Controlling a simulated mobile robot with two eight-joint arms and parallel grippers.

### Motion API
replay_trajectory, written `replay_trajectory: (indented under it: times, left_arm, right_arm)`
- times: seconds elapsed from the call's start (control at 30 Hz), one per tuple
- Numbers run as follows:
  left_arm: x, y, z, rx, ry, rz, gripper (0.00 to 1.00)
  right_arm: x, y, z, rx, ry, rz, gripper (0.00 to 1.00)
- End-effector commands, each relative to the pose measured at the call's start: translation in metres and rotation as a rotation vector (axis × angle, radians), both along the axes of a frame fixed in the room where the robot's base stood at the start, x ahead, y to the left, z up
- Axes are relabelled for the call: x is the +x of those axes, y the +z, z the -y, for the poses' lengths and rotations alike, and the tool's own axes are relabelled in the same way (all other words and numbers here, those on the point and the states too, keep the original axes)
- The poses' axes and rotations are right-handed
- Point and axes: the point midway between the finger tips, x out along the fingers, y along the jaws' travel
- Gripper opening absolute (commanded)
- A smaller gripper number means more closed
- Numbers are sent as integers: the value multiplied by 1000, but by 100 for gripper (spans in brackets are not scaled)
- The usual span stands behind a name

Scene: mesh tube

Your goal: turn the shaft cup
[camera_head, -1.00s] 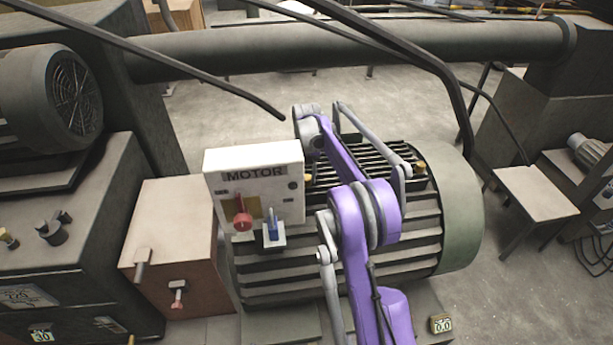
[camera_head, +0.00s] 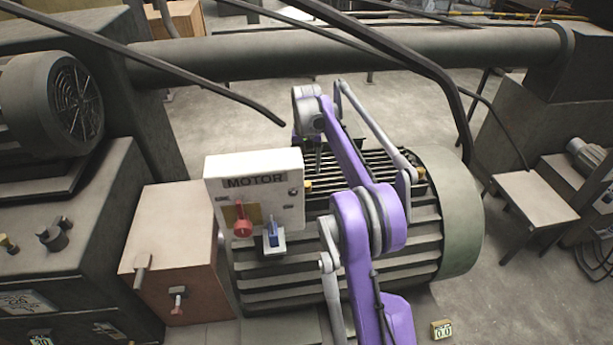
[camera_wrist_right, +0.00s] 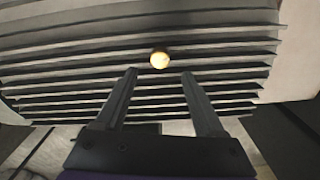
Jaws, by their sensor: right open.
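Two small brass-yellow cups show on the ribbed grey motor (camera_head: 460,225) in the head view: a left one (camera_head: 308,185) beside the white MOTOR box and a right one (camera_head: 421,172) beyond my purple right arm. I cannot tell for sure which is the shaft cup. In the right wrist view one round yellow cup (camera_wrist_right: 160,60) stands out against the motor's fins. My right gripper (camera_wrist_right: 160,73) is open and empty, its two fingers pointing toward that cup, which appears between and just beyond the tips. In the head view the right gripper is mostly hidden behind the arm. My left gripper is not in view.
The white MOTOR box (camera_head: 253,190) with a red knob (camera_head: 243,227) and a blue switch (camera_head: 273,235) stands close left of my arm. A thick pipe (camera_head: 350,52) runs behind, and black cables (camera_head: 200,72) hang across above. A brown box (camera_head: 170,240) stands at left.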

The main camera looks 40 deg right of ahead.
Motion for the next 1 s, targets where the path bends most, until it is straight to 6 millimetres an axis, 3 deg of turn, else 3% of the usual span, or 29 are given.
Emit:
replay_trajectory:
  times: [0.1, 0.3, 1.0]
  left_arm:
    - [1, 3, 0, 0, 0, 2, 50]
    - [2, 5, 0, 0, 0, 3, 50]
    - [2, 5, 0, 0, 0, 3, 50]
  right_arm:
    - [0, 21, 0, 0, 0, 0, 71]
    - [0, 35, 0, 0, 0, 0, 71]
    - [0, 36, 0, 0, 0, 0, 71]
